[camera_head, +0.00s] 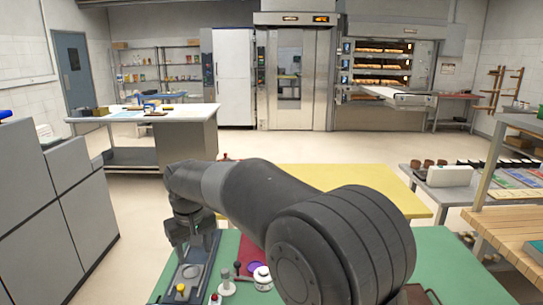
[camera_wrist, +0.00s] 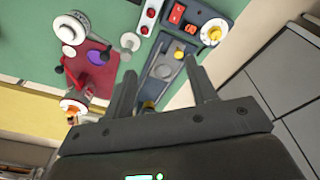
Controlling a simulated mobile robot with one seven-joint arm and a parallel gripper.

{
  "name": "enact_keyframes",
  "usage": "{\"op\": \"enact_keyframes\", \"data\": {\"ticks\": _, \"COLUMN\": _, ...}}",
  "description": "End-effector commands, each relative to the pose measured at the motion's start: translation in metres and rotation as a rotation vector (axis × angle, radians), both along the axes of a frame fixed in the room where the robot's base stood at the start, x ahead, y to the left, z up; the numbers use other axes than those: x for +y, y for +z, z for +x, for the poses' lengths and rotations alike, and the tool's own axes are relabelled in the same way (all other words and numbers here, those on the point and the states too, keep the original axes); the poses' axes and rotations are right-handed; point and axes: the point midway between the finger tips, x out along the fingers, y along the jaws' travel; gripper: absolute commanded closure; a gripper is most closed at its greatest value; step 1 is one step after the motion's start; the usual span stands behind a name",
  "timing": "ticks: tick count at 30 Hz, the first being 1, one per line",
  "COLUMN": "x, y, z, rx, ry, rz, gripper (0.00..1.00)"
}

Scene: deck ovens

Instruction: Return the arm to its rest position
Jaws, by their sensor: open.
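My dark arm reaches forward from the lower right of the head view. It bends down at the left, and my gripper (camera_head: 182,246) hangs over the left part of the green table (camera_head: 440,262). In the wrist view my gripper (camera_wrist: 160,76) has its two fingers apart, with nothing seen held between them. A grey device (camera_head: 197,268) with a yellow knob lies under the gripper, and it also shows beyond the fingers in the wrist view (camera_wrist: 166,62). I cannot tell the gap between fingertips and device. My arm hides part of the table.
A red plate (camera_wrist: 92,72) with a purple disc stands beside the grey device. A yellow table (camera_head: 335,178) lies beyond. Grey cabinets (camera_head: 60,210) stand left, and a wooden-topped shelf (camera_head: 510,235) right.

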Motion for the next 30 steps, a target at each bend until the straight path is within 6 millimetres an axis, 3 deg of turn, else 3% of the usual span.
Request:
{"op": "enact_keyframes", "data": {"ticks": 1, "x": -0.022, "y": 0.012, "z": -0.004, "rx": -0.015, "ry": -0.03, "rz": 0.008, "gripper": 0.48}}
{"op": "enact_keyframes", "data": {"ticks": 6, "x": -0.089, "y": 0.04, "z": -0.021, "rx": -0.062, "ry": -0.122, "rz": 0.032, "gripper": 0.48}}
{"op": "enact_keyframes", "data": {"ticks": 15, "x": -0.193, "y": 0.066, "z": -0.075, "rx": -0.147, "ry": -0.287, "rz": 0.07, "gripper": 0.48}}
{"op": "enact_keyframes", "data": {"ticks": 23, "x": -0.267, "y": 0.067, "z": -0.136, "rx": -0.223, "ry": -0.431, "rz": 0.104, "gripper": 0.48}}
{"op": "enact_keyframes", "data": {"ticks": 30, "x": -0.317, "y": 0.049, "z": -0.196, "rx": -0.293, "ry": -0.56, "rz": 0.132, "gripper": 0.48}}
